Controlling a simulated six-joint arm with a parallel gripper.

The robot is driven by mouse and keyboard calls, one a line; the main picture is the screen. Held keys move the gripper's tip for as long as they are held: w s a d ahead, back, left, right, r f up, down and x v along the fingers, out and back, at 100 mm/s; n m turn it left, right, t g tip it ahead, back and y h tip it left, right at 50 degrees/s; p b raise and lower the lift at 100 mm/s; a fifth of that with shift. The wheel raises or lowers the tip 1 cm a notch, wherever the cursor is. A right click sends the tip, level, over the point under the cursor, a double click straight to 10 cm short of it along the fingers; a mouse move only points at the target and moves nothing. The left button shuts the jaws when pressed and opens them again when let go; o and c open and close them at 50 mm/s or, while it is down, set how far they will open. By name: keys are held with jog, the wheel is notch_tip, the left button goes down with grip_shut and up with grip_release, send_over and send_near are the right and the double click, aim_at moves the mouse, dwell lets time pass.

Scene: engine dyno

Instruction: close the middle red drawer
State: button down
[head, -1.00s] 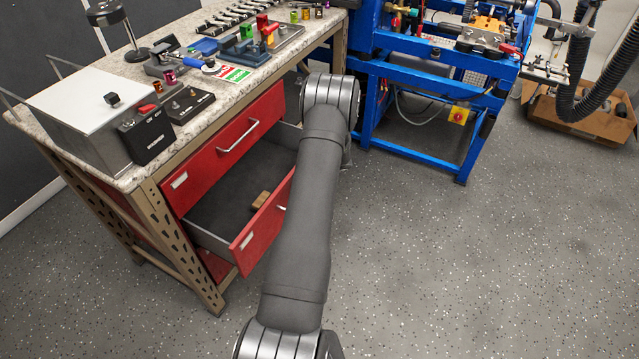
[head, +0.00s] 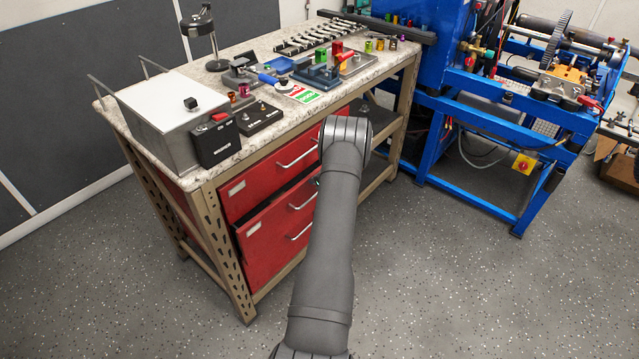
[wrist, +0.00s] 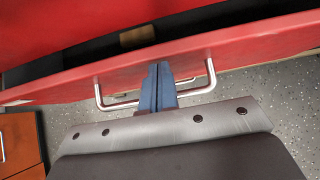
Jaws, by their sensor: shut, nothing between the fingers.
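The middle red drawer (head: 272,222) is open by a small gap, with a dark slot along its top edge in the head view. In the wrist view its red front (wrist: 232,47) runs across the picture, with its metal handle (wrist: 211,75) below. My gripper (wrist: 158,68) is shut and empty. Its blue fingertips are at the drawer front, between the two ends of the handle, and seem to touch it. A small wooden block (wrist: 137,37) lies inside the drawer. In the head view my arm hides the gripper and the right end of the drawers.
The top red drawer (head: 262,172) is shut above it. A bench with a speckled worktop (head: 262,92) holds tools and a white-lidded box (head: 172,100). A blue frame (head: 470,200) stands at the right. The floor (head: 430,290) in front is clear.

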dwell(0.4)
jog(key=s+d+f+v, duration=0.1)
jog(key=f+v, duration=0.1)
jog(key=v, duration=1.1)
jog(key=t+y, duration=0.6)
send_near(254, 224)
jog(key=x, duration=0.7)
